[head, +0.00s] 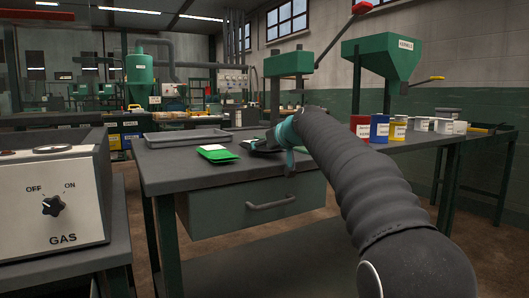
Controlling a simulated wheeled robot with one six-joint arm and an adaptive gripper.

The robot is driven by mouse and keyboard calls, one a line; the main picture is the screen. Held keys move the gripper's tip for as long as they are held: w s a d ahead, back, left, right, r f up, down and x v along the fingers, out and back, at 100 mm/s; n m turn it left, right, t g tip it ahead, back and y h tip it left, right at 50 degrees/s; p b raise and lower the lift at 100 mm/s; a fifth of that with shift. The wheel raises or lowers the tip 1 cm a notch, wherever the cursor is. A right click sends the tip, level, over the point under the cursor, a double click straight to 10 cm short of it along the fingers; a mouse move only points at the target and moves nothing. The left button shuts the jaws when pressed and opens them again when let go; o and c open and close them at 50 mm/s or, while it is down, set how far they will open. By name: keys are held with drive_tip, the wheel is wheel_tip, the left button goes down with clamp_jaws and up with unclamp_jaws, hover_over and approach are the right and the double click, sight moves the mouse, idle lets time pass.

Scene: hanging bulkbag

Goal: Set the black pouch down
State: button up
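My arm reaches in from the lower right to my gripper (264,146), which is low over the workbench (185,177), close to its top. A dark shape shows at the gripper's end. I cannot tell where the dark fingers stop and whether a black pouch is among them. No black pouch shows clearly elsewhere. The finger opening is too small and dark to read.
A green packet with a white label (217,153) lies on the bench left of my gripper. A grey tray (187,138) lies behind it. Red, blue and yellow containers (379,128) stand at right. A green press (289,65) stands behind. The bench's front left is clear.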

drive_tip(key=shift+f, duration=0.15)
drive_tip(key=shift+f, duration=0.1)
drive_tip(key=o, duration=1.2)
drive_tip(key=v, duration=1.4)
drive_tip(key=shift+b, duration=0.4)
drive_tip(key=shift+w, duration=0.15)
